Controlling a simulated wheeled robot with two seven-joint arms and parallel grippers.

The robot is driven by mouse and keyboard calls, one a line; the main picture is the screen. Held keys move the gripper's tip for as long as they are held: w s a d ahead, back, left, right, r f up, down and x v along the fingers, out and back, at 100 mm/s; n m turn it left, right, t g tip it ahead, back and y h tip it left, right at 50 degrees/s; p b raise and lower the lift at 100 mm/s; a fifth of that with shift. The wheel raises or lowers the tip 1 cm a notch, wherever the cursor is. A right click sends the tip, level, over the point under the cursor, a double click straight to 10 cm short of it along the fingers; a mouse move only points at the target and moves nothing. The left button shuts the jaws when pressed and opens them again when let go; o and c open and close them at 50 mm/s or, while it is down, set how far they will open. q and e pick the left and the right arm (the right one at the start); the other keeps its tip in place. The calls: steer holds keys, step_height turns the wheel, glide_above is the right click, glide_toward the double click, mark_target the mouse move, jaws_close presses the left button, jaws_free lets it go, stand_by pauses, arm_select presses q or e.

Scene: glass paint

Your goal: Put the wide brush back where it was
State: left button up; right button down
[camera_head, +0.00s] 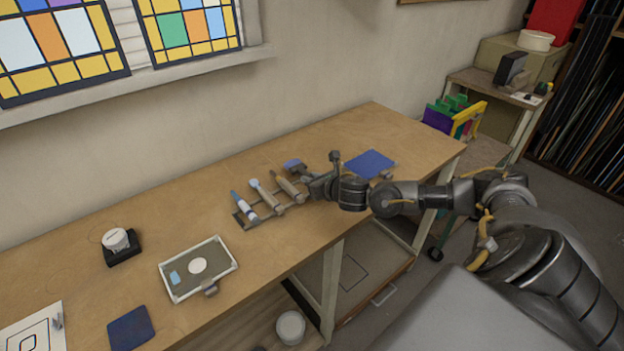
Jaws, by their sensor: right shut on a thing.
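A tool rack (248,222) lies on the wooden workbench (120,210). A blue and white tool (244,206) and two tools with tan handles (265,196) lie side by side across it. My right gripper (312,183) is at the rack's right end, low over the bench. It is shut on what looks like the wide brush (293,165), whose blue-grey head shows just behind and left of the jaws. The jaws hide most of its handle. I cannot tell whether the brush touches the rack. My left gripper is out of view.
A blue cloth (370,163) lies right of the gripper, behind my arm. A framed grey tray (198,267), a white round pot on a black base (116,241) and a dark blue cloth (131,328) lie nearer the left. The bench behind the rack is clear up to the wall.

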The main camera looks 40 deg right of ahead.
steer(key=shift+f+b, duration=0.25)
steer(key=shift+b, duration=0.05)
steer(key=c, duration=1.2)
jaws_free()
steer(key=b+v, duration=0.3)
steer(key=v, duration=0.7)
steer(key=shift+s+f, duration=0.1)
steer(key=shift+s+r, duration=0.25)
steer(key=shift+s, duration=0.05)
